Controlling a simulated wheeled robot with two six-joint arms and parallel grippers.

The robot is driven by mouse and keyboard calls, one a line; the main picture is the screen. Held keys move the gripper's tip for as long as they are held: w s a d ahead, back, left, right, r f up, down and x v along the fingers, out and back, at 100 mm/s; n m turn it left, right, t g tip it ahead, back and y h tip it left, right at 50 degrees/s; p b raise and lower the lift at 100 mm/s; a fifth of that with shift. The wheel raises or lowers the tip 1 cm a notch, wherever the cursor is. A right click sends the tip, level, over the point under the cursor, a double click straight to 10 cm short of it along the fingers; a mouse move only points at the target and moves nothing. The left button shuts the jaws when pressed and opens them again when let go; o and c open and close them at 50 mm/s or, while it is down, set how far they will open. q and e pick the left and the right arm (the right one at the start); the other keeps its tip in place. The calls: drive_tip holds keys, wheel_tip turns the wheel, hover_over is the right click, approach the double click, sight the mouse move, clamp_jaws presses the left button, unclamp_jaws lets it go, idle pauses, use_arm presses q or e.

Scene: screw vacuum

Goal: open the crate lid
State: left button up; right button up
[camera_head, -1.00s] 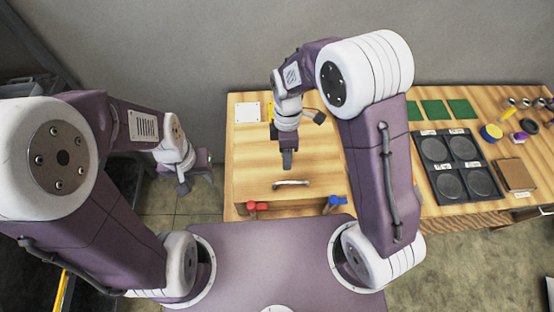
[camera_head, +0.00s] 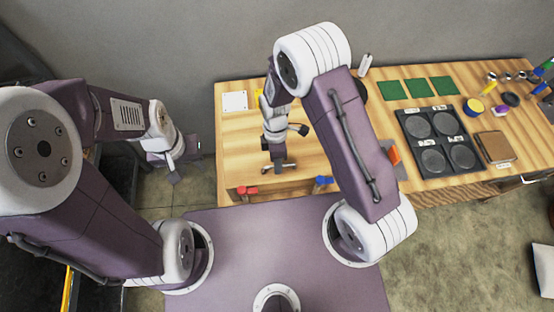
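The wooden crate (camera_head: 235,160) sits at the front left of the wooden workbench in the head view. Its lid has a silver bar handle (camera_head: 290,167) near the front edge. A red latch (camera_head: 247,190) and a blue latch (camera_head: 323,183) are on the crate's front edge. My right gripper (camera_head: 277,167) points down over the handle and hides its middle; I cannot tell whether it touches it or how its fingers stand. My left gripper (camera_head: 184,162) hangs left of the crate, away from it; its finger opening is unclear.
A white plate (camera_head: 234,101) lies at the back left. To the right are green squares (camera_head: 416,88), a black tray (camera_head: 406,125) with round pads, a brown box (camera_head: 495,146) and a yellow tape roll (camera_head: 473,106). My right arm hides the bench's middle.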

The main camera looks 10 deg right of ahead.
drive_tip(key=shift+w+a, duration=0.15)
drive_tip(key=c, duration=0.6)
clamp_jaws()
drive_tip(key=shift+r, duration=0.1)
idle(0.5)
